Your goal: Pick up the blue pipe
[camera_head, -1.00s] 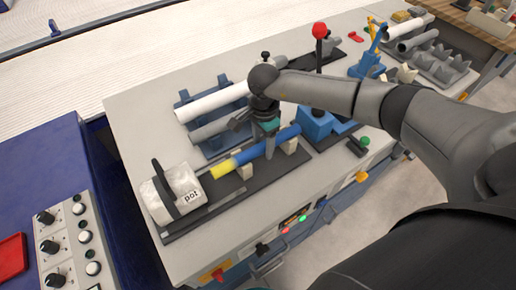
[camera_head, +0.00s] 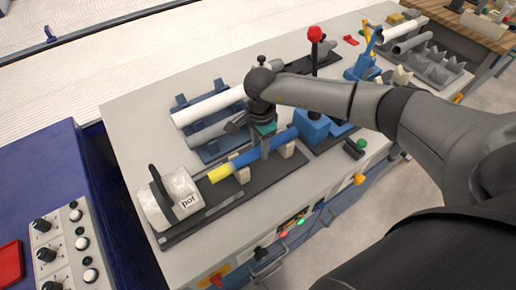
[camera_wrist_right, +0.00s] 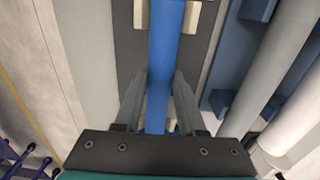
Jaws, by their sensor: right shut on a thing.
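The blue pipe (camera_head: 243,159), with a yellow end at its left, lies along supports on a dark base plate in the head view. It runs towards a blue clamp block at its right. My right gripper (camera_head: 265,151) reaches down over its middle and is shut on it. In the right wrist view the blue pipe (camera_wrist_right: 165,60) passes between the two fingers of my right gripper (camera_wrist_right: 160,82). I cannot tell whether the pipe is lifted off its supports. My left gripper is out of view.
A white roll-shaped part marked "pot" (camera_head: 170,200) stands at the pipe's left end. Behind, a white pipe (camera_head: 205,108) and a grey pipe (camera_head: 207,133) lie on a blue rack. A red-knobbed lever (camera_head: 315,35) rises at the right. The table's left back is clear.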

